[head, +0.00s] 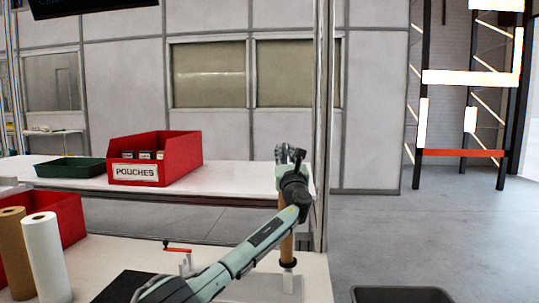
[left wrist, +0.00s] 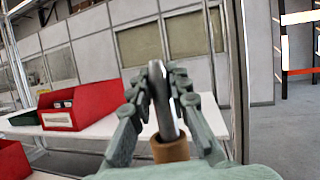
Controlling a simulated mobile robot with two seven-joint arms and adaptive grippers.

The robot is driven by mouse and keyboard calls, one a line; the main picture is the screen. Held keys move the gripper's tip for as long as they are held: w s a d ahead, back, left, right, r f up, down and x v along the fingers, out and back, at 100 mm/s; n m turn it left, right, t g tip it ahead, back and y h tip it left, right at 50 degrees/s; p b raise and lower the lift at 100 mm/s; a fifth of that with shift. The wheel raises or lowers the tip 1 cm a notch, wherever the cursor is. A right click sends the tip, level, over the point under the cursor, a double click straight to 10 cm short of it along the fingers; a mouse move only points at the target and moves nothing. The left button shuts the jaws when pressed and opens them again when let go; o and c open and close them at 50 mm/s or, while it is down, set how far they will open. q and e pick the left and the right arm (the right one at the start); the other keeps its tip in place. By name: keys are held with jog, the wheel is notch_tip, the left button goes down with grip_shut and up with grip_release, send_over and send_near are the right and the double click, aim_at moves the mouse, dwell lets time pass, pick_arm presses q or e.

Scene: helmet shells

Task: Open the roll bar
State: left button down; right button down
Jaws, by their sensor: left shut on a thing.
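My left gripper (head: 290,155) is in the middle of the head view, above the right end of the near table. It is shut on a shiny metal bar, which I take to be the roll bar (left wrist: 161,95). In the left wrist view the bar runs between the two green fingers (left wrist: 166,85). Its lower end meets a brown cylinder (left wrist: 171,150). In the head view the brown cylinder (head: 287,245) stands below the wrist, on a pale plate, partly hidden by my arm. The bar itself is mostly hidden there. My right gripper is not in view.
A red-handled clamp (head: 178,250) and a black mat (head: 122,287) lie on the near table. White (head: 46,258) and brown (head: 13,250) rolls stand at left. A red POUCHES bin (head: 180,158) and green tray (head: 68,168) are on the back bench. A dark bin (head: 400,294) is at lower right.

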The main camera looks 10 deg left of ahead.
pick_arm(q)
jog(key=shift+w+d+f+m+h, duration=0.1)
jog(key=shift+d+m, duration=0.1)
jog(key=shift+d, duration=0.35)
jog(key=shift+w+d+r+m+h, duration=0.1)
jog(key=shift+d+m, duration=0.1)
jog(key=shift+d, duration=0.35)
jog(key=shift+d+f+m+h, duration=0.1)
jog(key=shift+d+m, duration=0.1)
jog(key=shift+d, duration=0.35)
jog(key=c, duration=1.4)
grip_release()
jog(key=shift+a, duration=0.1)
jog(key=v, duration=1.2)
jog(key=shift+f, duration=0.15)
jog(key=shift+f, duration=0.1)
